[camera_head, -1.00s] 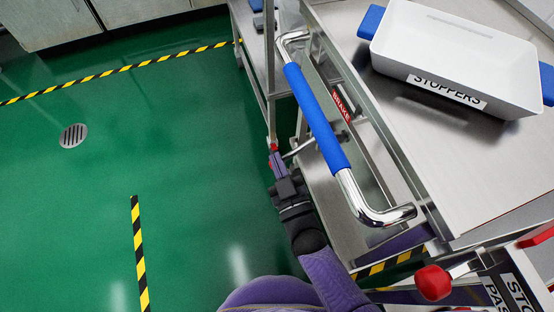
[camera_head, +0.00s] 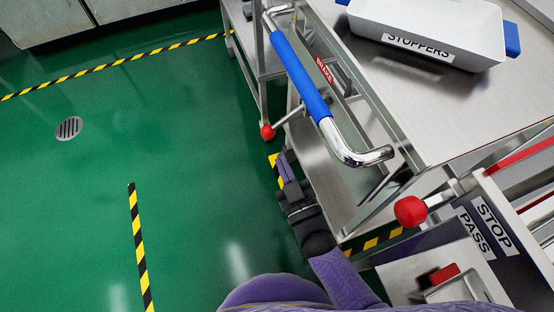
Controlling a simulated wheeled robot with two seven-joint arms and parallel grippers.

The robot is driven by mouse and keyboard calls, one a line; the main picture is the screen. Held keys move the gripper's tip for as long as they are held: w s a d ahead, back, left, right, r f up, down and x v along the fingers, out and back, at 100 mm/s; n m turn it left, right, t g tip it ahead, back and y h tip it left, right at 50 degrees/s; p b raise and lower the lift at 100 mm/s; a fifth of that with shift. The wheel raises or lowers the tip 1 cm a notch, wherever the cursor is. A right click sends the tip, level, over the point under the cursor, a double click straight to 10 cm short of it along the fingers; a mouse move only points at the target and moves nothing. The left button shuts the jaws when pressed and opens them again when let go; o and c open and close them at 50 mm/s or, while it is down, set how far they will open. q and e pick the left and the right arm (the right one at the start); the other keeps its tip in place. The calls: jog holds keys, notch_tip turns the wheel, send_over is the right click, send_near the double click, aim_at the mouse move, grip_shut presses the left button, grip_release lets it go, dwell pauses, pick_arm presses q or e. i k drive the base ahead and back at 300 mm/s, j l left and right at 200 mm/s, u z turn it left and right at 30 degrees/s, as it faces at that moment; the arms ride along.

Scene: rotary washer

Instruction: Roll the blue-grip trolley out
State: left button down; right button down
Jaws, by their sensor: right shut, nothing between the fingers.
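The trolley is a steel cart with a blue-grip handle (camera_head: 299,75) along its left side in the head view. A red BRAKE label (camera_head: 324,70) sits behind the handle. A lever with a red knob (camera_head: 267,131) sticks out below the handle. My right gripper (camera_head: 284,158) is shut and empty, just below the knob in the picture and apart from it. The gripper is beside the trolley's lower shelf (camera_head: 342,185). My left gripper is not in view.
A white STOPPERS bin (camera_head: 430,30) stands on the steel top. A red-knobbed lever (camera_head: 410,211) is near a STOP/PASS plate (camera_head: 480,228) at right. Green floor (camera_head: 190,130) to the left is clear, with striped tape (camera_head: 138,245) and a drain (camera_head: 69,128).

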aim_at(413, 115)
jog(key=k, duration=1.55)
